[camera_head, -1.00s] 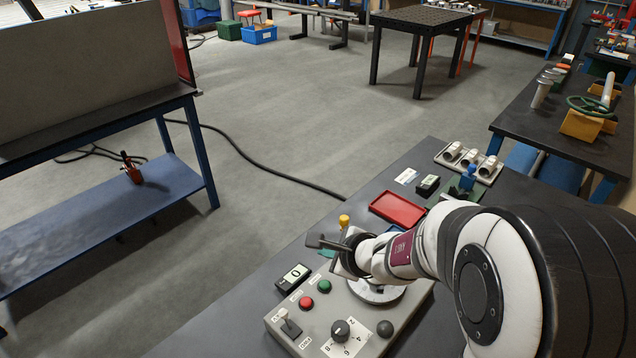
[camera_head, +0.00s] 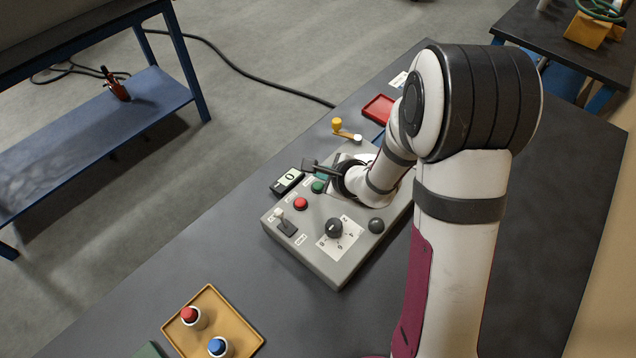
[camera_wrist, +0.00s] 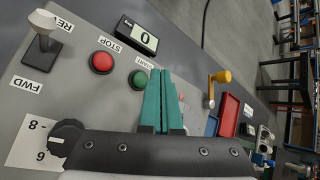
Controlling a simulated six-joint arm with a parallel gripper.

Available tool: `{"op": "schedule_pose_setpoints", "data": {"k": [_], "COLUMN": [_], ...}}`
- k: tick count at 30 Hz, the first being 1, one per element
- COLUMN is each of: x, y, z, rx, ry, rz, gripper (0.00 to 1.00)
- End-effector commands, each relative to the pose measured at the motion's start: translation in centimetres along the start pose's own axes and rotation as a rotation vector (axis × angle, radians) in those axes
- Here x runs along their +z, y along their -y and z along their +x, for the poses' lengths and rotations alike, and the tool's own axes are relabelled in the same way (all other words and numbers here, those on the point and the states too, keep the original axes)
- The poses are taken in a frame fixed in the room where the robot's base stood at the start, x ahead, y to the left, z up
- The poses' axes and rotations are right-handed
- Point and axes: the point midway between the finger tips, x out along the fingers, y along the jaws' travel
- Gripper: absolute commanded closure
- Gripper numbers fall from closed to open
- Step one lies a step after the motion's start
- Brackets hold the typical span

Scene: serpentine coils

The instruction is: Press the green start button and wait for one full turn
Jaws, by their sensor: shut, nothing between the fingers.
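The green start button (camera_head: 318,187) sits on the grey control box (camera_head: 290,240), beside the red stop button (camera_head: 301,203). In the wrist view the green button (camera_wrist: 138,79) shows uncovered under the START label, just left of my teal fingers. My gripper (camera_head: 312,167) is shut and empty. It is close to the green button, beyond it in the head view; I cannot tell its exact height above the box. In the wrist view my gripper (camera_wrist: 161,72) points past the button. The counter display (camera_wrist: 138,35) reads 0. My arm hides part of the box.
A toggle lever (camera_wrist: 42,42) between FWD and REV, a numbered knob (camera_head: 334,228) and a dark knob (camera_head: 376,226) are on the box. A yellow-handled crank (camera_head: 337,125) stands behind it. A tray (camera_head: 213,306) holds red and blue capped pieces.

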Motion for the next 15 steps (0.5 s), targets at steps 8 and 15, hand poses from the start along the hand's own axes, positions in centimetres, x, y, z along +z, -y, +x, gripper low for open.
{"op": "schedule_pose_setpoints", "data": {"k": [8, 15], "x": [-0.84, -0.85], "y": [-0.79, -0.80], "z": [1.10, 1.12], "rx": [-0.002, -0.002], "ry": [-0.001, -0.001], "rz": [0.001, 0.000], "gripper": [1.00, 1.00]}}
